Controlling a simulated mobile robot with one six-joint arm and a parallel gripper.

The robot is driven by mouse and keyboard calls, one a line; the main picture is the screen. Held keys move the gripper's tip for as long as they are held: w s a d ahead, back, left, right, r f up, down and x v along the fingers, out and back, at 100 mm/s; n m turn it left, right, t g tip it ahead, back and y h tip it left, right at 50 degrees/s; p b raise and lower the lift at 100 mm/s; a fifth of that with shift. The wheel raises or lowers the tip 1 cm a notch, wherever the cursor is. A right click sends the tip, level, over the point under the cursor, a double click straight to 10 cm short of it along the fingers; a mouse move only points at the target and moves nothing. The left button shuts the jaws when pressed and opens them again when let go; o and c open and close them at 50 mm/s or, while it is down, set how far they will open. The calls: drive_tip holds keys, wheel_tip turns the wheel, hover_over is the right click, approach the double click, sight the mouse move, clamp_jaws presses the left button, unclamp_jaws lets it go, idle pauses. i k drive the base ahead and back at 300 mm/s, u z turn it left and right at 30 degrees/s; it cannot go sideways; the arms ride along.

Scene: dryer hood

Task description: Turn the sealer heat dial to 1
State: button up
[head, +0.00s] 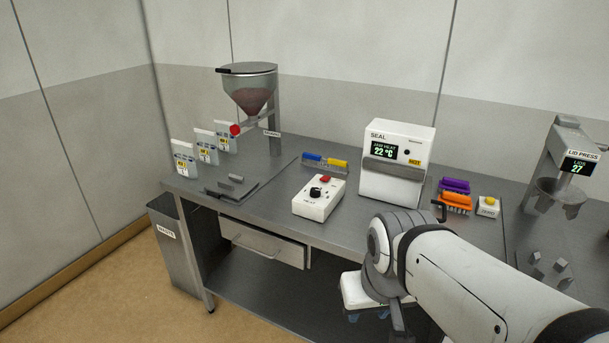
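A white control box (309,206) with a black dial (316,193) and a red button (325,179) sits on the bench, left of the sealer. The dial's markings are too small to read. The white sealer (410,147), labelled SEAL, has a lit display reading 22 °C. My gripper (369,316) hangs below my wrist at the bottom centre, in front of the bench edge, to the right of and nearer than the control box. It is apart from the dial. Its fingers are small and partly hidden, so their opening is unclear.
A hopper (249,90) stands at the back left, with white pouches (205,146) beside it. Blue and yellow clips (324,162) lie behind the box; purple and orange ones (455,196) lie right of the sealer.

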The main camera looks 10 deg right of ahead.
sight(314, 192)
drive_tip(key=u, duration=0.05)
drive_tip(key=i, duration=1)
drive_tip(key=z, duration=0.05)
